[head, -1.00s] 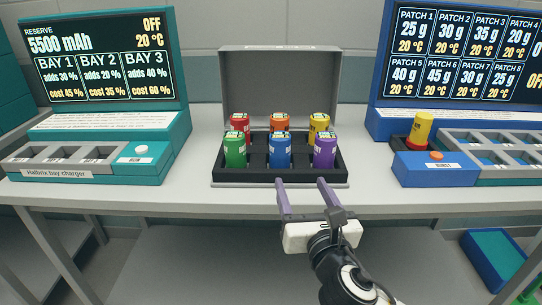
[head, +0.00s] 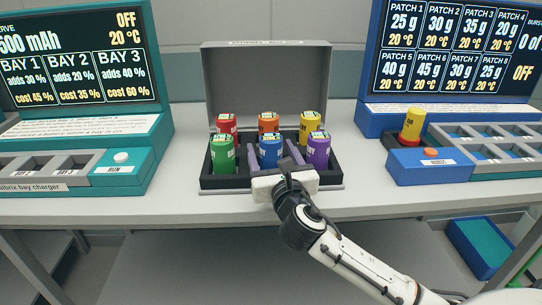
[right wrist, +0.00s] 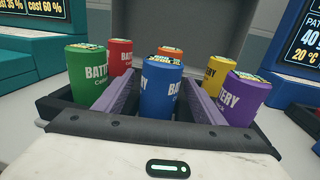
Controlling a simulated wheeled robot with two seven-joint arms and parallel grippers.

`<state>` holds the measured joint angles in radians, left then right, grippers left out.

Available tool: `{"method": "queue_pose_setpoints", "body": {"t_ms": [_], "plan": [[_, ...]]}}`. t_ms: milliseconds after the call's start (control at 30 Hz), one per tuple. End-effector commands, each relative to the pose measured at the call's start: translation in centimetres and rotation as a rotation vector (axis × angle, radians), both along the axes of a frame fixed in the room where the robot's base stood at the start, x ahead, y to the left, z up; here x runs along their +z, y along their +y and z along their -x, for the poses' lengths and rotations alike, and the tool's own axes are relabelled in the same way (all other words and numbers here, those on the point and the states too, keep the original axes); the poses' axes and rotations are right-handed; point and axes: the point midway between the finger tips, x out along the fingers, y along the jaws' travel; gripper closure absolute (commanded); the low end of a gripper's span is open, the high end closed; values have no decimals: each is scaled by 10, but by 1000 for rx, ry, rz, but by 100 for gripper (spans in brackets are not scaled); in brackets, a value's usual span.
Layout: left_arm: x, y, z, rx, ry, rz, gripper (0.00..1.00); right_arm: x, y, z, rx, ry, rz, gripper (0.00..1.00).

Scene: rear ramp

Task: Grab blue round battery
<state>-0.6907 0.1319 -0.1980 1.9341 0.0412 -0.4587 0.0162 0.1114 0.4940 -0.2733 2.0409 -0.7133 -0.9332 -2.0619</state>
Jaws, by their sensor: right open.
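The blue round battery (head: 270,152) stands upright in the front middle of an open grey case (head: 267,80) with a black tray. My right gripper (head: 271,154) is open, with one purple finger on each side of the blue battery. In the right wrist view the blue battery (right wrist: 162,92) stands between the two fingers, and a small gap seems to show on its left. Whether either finger touches it I cannot tell. My left gripper is not in view.
A green battery (head: 222,154) stands left of the fingers and a purple battery (head: 318,151) close on the right. Red (head: 226,123), orange (head: 268,122) and yellow (head: 311,121) batteries stand behind. Charger (head: 80,165) and patch (head: 440,165) stations flank the case.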

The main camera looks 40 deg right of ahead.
Motion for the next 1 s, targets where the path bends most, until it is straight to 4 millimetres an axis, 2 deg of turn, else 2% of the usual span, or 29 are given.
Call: {"method": "queue_pose_setpoints", "body": {"t_ms": [233, 567, 833, 1000], "plan": [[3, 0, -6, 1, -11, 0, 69, 0, -1, -1, 0, 0, -1, 38], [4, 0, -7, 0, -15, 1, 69, 0, -1, -1, 0, 0, -1, 93], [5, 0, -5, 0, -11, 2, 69, 6, -1, -1, 0, -5, 1, 93], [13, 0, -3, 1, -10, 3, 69, 34, -1, -1, 0, -10, 2, 93]]}}
